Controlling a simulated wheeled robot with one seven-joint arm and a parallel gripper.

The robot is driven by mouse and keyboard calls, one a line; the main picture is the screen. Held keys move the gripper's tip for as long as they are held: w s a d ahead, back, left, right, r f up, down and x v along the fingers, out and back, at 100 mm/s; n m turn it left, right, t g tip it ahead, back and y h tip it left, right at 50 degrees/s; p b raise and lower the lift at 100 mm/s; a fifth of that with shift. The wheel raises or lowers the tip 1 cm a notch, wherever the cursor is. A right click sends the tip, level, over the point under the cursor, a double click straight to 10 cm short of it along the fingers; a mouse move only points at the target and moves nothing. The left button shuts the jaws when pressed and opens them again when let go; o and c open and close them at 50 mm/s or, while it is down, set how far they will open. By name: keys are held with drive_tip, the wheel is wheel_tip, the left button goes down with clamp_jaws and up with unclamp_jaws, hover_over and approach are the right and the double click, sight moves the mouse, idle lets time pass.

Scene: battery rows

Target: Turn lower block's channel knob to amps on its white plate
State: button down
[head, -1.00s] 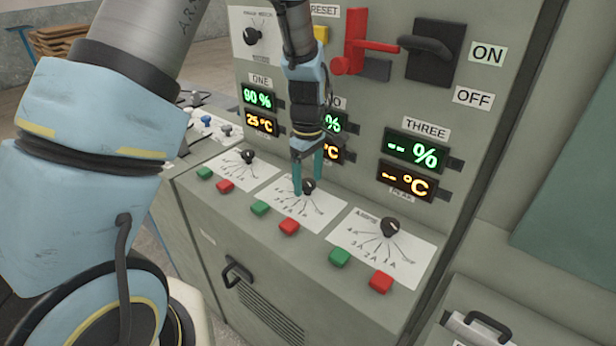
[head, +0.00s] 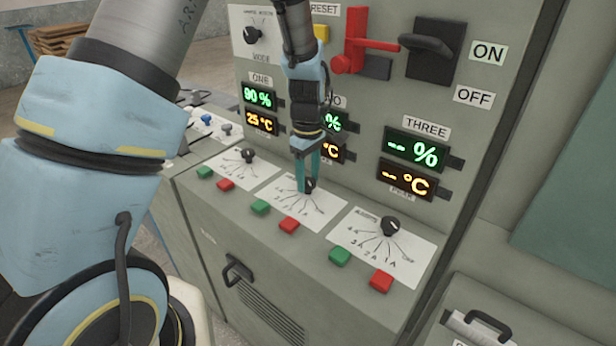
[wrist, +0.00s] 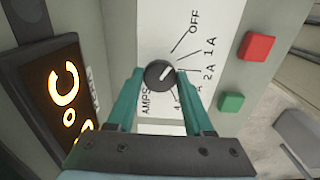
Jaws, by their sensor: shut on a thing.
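The black channel knob (head: 309,185) sits on the middle white plate (head: 335,207) of the sloped panel. My gripper (head: 307,177) reaches down onto this knob from above. In the wrist view the round knob (wrist: 159,74) is between the two teal fingertips, and my gripper (wrist: 160,76) is shut on it. The knob's white mark points to the upper right, roughly toward the OFF line. The white plate (wrist: 150,30) shows OFF, 1 A, 2 A and AMPS labels; AMPS is beside the left finger. Other marks are partly hidden by the fingers.
A left knob (head: 248,156) and a right knob (head: 390,226) have their own plates. Green (head: 260,207) and red (head: 289,225) buttons line the front edge. Displays (head: 410,150) stand behind. A red lever (head: 355,45) and black switch handle (head: 428,45) project above.

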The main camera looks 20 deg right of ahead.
drive_tip(key=shift+m, duration=0.3)
drive_tip(key=m, duration=0.4)
drive_tip(key=shift+b, duration=0.4)
drive_tip(key=m, duration=0.4)
drive_tip(key=shift+m+b, duration=0.3)
drive_tip(key=shift+m, duration=0.1)
drive_tip(key=m, duration=0.4)
drive_tip(key=shift+m, duration=2.1)
drive_tip(key=shift+w, duration=0.1)
drive_tip(key=shift+c, duration=1.4)
unclamp_jaws()
